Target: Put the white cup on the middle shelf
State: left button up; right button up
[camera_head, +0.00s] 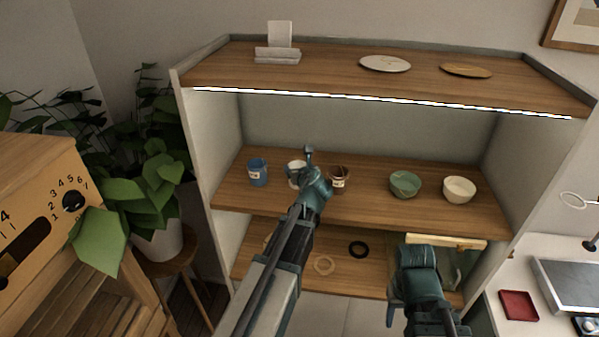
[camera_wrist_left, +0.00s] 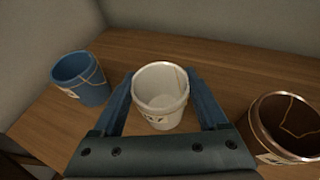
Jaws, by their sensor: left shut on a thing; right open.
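The white cup (camera_head: 295,169) is at the middle shelf (camera_head: 360,200), between a blue cup (camera_head: 258,172) and a brown cup (camera_head: 338,179). My left gripper (camera_head: 303,168) is shut on it. In the left wrist view, the white cup (camera_wrist_left: 160,95) stands upright between the two fingers (camera_wrist_left: 162,100), with a gold seam inside its rim. Whether its base touches the shelf is hard to tell. My right gripper (camera_head: 408,275) is open and empty, low in front of the lower shelf.
A green bowl (camera_head: 405,184) and a cream bowl (camera_head: 459,189) stand on the right of the middle shelf. Rings (camera_head: 358,249) lie on the lower shelf. Plates (camera_head: 385,63) lie on the top shelf. The blue cup (camera_wrist_left: 82,80) and brown cup (camera_wrist_left: 285,130) flank the left gripper closely.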

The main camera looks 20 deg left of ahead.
pick_arm(q)
jog(key=shift+a, duration=0.15)
jog(key=shift+f, duration=0.2)
jog(key=o, duration=1.4)
jog(key=shift+r, duration=0.1)
jog(key=shift+o, duration=0.2)
jog(key=shift+r, duration=0.15)
jog(key=shift+s+d+r, duration=0.2)
jog(key=shift+s+d, duration=0.05)
jog(key=shift+s, duration=0.05)
jog(key=p+v, duration=0.4)
jog(key=v, duration=0.7)
jog(key=shift+p, duration=0.3)
jog(key=shift+s, duration=0.15)
